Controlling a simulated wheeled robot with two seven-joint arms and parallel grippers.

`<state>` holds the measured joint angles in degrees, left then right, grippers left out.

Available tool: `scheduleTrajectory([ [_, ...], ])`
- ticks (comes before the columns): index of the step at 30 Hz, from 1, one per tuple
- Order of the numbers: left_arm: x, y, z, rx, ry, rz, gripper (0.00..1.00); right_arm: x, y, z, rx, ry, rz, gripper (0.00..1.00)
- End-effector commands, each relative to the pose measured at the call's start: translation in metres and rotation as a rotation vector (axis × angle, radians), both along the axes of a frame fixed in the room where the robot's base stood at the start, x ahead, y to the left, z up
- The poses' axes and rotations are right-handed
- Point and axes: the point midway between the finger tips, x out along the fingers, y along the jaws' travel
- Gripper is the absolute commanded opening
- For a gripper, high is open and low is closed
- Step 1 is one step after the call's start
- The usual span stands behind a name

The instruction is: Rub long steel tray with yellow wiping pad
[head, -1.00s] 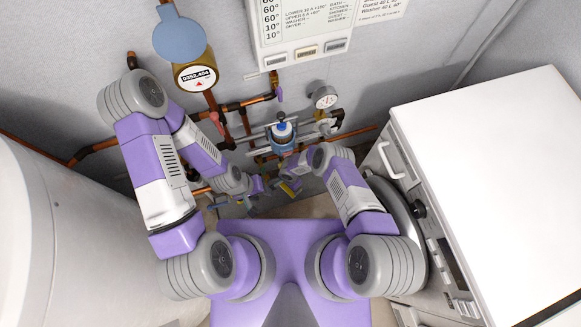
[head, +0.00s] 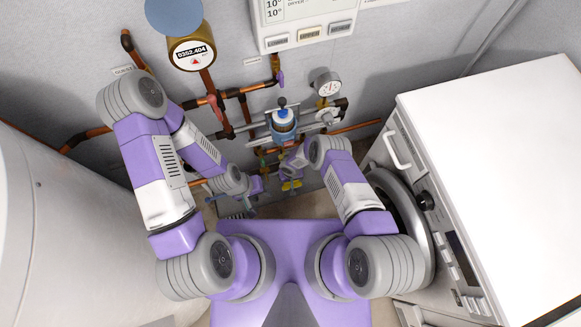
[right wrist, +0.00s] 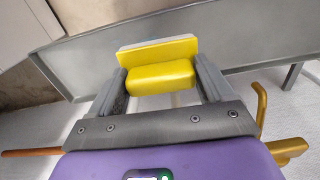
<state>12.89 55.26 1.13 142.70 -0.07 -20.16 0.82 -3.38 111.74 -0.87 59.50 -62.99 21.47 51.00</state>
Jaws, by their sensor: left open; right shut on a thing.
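My right gripper (right wrist: 160,85) is shut on the yellow wiping pad (right wrist: 160,77), which shows a thin grey layer along its far edge. The long steel tray (right wrist: 265,40) is a long grey metal surface running across the right wrist view, behind the pad. I cannot tell whether the pad touches it. In the head view my left gripper (head: 243,200) is low near the wall, open, with nothing visible in it. In that view the right gripper is small and mostly hidden by its own arm and the pipes.
Copper pipes (head: 90,137), a water meter (head: 191,53), a blue-topped valve unit (head: 284,121) and a dial gauge (head: 326,83) crowd the wall. A white washing machine (head: 485,150) stands at right, a large pale tank (head: 60,220) at left. A yellow lever (right wrist: 260,108) is beside the right gripper.

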Motion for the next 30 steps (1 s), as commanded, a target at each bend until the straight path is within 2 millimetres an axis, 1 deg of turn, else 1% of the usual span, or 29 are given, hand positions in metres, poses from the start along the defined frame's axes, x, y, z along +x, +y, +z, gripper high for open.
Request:
scheduleTrajectory([
  [6,0.000,0.000,-0.005,0.000,0.000,0.000,0.43,0.002,0.000,-0.002,0.000,-0.002,0.105,0.56],
  [13,0.000,0.000,-0.011,0.000,0.000,0.000,0.43,0.002,-0.001,-0.009,-0.001,-0.002,0.124,0.56],
  [30,0.000,0.000,-0.053,0.000,0.000,0.000,0.43,0.002,-0.006,-0.060,-0.001,-0.002,0.109,0.56],
])
